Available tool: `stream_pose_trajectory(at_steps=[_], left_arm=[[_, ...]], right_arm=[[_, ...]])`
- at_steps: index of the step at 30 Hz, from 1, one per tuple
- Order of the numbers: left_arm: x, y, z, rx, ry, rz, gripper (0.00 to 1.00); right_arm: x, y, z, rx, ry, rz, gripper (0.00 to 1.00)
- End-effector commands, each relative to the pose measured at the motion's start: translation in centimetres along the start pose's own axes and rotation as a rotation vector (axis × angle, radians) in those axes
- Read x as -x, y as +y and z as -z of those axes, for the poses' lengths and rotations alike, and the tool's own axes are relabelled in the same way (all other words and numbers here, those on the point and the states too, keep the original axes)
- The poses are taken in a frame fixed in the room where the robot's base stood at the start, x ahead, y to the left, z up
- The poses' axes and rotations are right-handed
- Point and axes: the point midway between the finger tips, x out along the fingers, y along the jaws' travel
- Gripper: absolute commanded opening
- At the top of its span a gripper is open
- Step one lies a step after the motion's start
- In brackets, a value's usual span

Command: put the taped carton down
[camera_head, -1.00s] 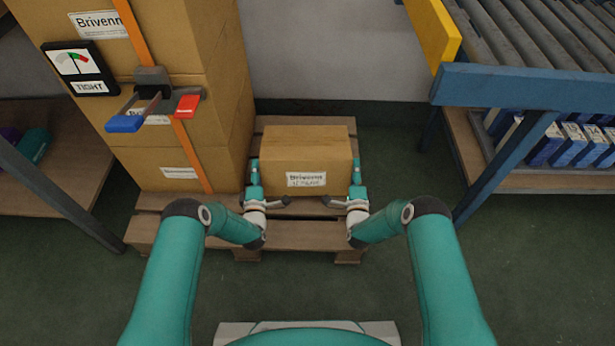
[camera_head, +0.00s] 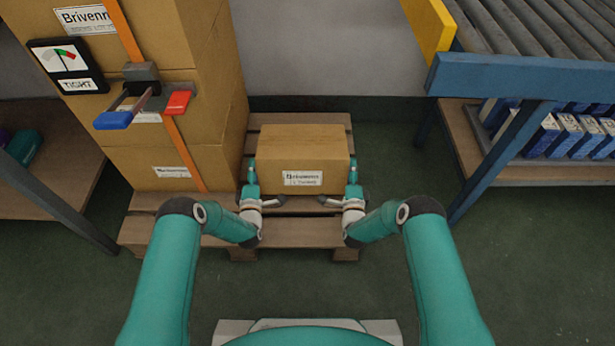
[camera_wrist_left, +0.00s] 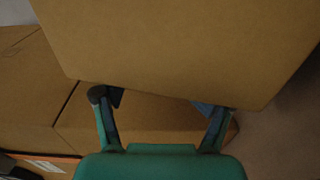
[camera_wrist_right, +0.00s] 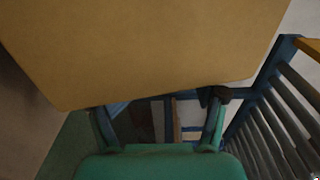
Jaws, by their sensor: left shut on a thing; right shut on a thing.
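The carton (camera_head: 303,157) is a brown box with a white label, over the bare right part of the wooden pallet (camera_head: 300,233). It looks level; I cannot tell whether it touches the boards, and no tape shows clearly. My left gripper (camera_head: 262,194) is shut on the carton at its left near side. My right gripper (camera_head: 342,193) is shut on it at its right near side. Carton faces fill the upper left wrist view (camera_wrist_left: 180,45) and the upper right wrist view (camera_wrist_right: 140,50). The exact finger contact is partly hidden.
A strapped stack of larger cartons (camera_head: 215,90) stands close on the left of the pallet, with a strap tensioner (camera_head: 143,88) and a gauge reading TIGHT (camera_head: 65,65). A blue-framed roller conveyor (camera_head: 520,80) stands at the right. Dark green floor (camera_head: 400,150) lies between.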

Motion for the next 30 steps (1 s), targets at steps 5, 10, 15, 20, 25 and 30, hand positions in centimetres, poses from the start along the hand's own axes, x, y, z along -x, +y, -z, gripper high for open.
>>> stream_pose_trajectory(at_steps=[5, 10, 15, 20, 25, 30], left_arm=[[0.3, 0.0, -1.0, 0.008, -0.043, 0.002, 0.62], [0.2, 0.2, 0.5, 0.007, -0.040, -0.003, 0.88], [0.1, 0.2, 1.1, 0.004, -0.035, -0.005, 1.00], [0.0, 0.3, 1.2, 0.003, -0.032, -0.007, 1.00], [0.0, 0.3, 1.3, 0.002, -0.030, -0.008, 1.00], [0.0, 0.4, 1.3, 0.002, -0.030, -0.009, 1.00]], right_arm=[[0.3, 0.0, -1.1, -0.007, -0.043, -0.002, 0.62], [0.1, -0.2, 0.3, -0.005, -0.041, 0.004, 0.62], [0.1, -0.3, 0.9, -0.003, -0.036, 0.006, 0.62], [0.1, -0.3, 1.0, -0.002, -0.033, 0.008, 0.71], [0.0, -0.4, 1.1, -0.001, -0.031, 0.009, 0.99], [0.0, -0.4, 1.1, -0.001, -0.030, 0.009, 1.00]])
